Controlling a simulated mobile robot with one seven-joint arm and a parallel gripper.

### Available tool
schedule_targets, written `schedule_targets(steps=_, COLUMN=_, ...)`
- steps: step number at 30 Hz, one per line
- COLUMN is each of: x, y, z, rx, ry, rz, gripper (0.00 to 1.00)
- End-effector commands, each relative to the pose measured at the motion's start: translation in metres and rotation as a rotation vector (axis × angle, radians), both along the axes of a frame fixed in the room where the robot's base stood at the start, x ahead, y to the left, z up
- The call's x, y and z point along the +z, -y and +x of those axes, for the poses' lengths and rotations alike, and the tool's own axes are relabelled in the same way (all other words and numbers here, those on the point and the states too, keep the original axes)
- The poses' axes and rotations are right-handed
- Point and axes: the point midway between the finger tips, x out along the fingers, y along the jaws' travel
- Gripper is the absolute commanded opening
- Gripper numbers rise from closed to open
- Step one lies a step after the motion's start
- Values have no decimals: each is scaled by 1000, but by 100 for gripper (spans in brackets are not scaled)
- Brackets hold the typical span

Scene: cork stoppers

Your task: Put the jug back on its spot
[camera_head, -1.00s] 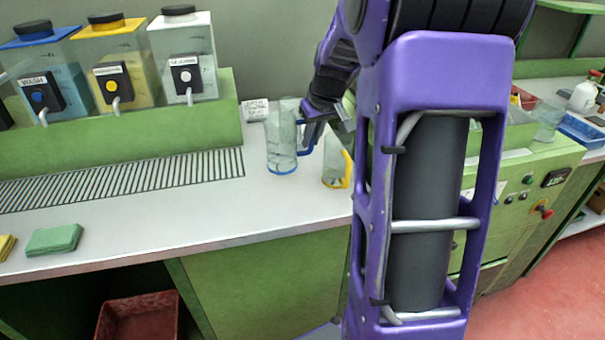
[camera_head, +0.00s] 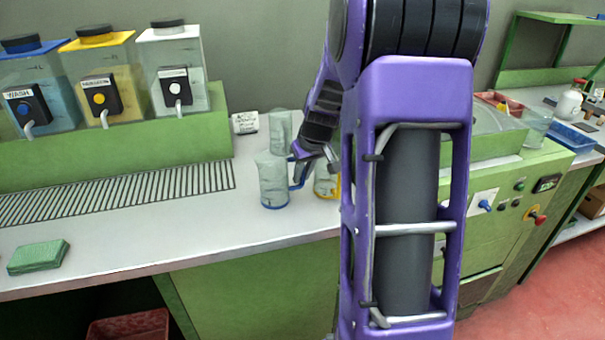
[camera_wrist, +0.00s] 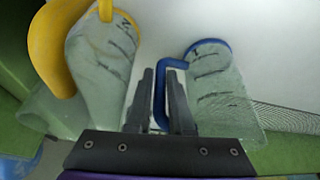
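The clear jug with a blue handle and blue base ring (camera_head: 273,182) is upright at the front of the counter. It also shows on the right of the wrist view (camera_wrist: 222,95). My gripper (camera_head: 300,178) is at its right side, with its fingers on either side of the blue handle (camera_wrist: 160,95), closed on it. I cannot tell whether the base touches the counter. A yellow-handled jug (camera_head: 323,184) stands just right, partly hidden by my arm; it is on the left in the wrist view (camera_wrist: 98,75). No marked spot can be made out.
Another clear jug (camera_head: 281,130) stands behind the blue one. A small white label card (camera_head: 244,122) is to its left. A slotted drain (camera_head: 120,192) runs below several dispenser tanks (camera_head: 105,80). A green sponge (camera_head: 38,257) lies left; the white counter (camera_head: 170,235) between is clear.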

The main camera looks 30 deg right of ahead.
Motion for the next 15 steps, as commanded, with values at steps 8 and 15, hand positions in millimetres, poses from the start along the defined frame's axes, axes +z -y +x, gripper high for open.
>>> schedule_targets(steps=8, x=1, y=0, z=0, rx=0, ry=0, rz=0, gripper=28)
schedule_targets(steps=15, x=19, y=0, z=-5, rx=-1, ry=3, rz=-2, gripper=28)
